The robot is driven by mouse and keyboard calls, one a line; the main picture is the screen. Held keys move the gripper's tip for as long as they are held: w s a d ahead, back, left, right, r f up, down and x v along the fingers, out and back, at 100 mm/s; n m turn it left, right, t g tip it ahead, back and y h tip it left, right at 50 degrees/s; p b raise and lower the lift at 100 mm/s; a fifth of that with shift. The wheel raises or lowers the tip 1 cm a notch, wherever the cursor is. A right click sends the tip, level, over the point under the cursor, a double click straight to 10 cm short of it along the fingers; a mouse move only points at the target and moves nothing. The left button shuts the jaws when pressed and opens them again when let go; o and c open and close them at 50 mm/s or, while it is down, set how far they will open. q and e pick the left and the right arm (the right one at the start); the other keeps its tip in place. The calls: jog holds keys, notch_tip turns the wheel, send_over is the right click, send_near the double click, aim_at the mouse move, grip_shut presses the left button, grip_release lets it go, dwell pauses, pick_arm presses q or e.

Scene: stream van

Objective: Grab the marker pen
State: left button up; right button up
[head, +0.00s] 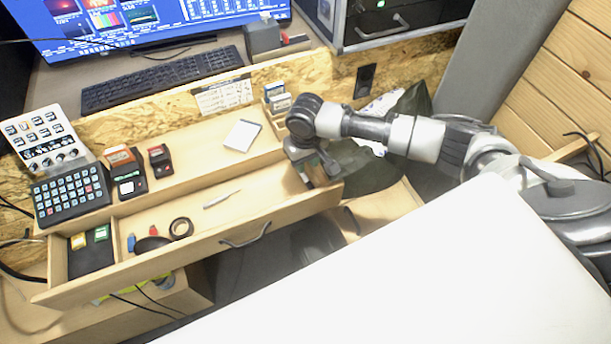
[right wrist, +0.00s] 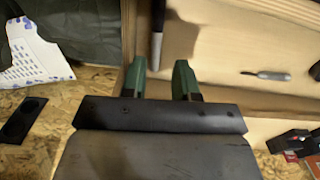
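In the head view my right gripper hides this spot. My right gripper (head: 318,172) is low over the right end of the drawer (head: 205,246). My left gripper is not in view.
A slim grey tool (head: 221,198) lies mid-drawer, and a black tape roll (head: 181,228) lies left of it. The shelf behind holds a white pad (head: 242,135), small boxes (head: 277,98) and a keypad (head: 71,194). The drawer walls stand close around my gripper.

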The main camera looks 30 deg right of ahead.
aim_at(307, 179)
notch_tip(307, 179, down, 2)
jog(key=shift+f, duration=0.2)
jog(key=shift+w+f, duration=0.15)
jog(key=shift+f, duration=0.15)
jog(key=f, duration=0.4)
jog(key=shift+d+f, duration=0.15)
jog(key=shift+d, duration=0.05)
jog(key=shift+f, duration=0.4)
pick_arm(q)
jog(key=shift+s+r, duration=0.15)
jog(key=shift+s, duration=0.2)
pick_arm(e)
grip_shut()
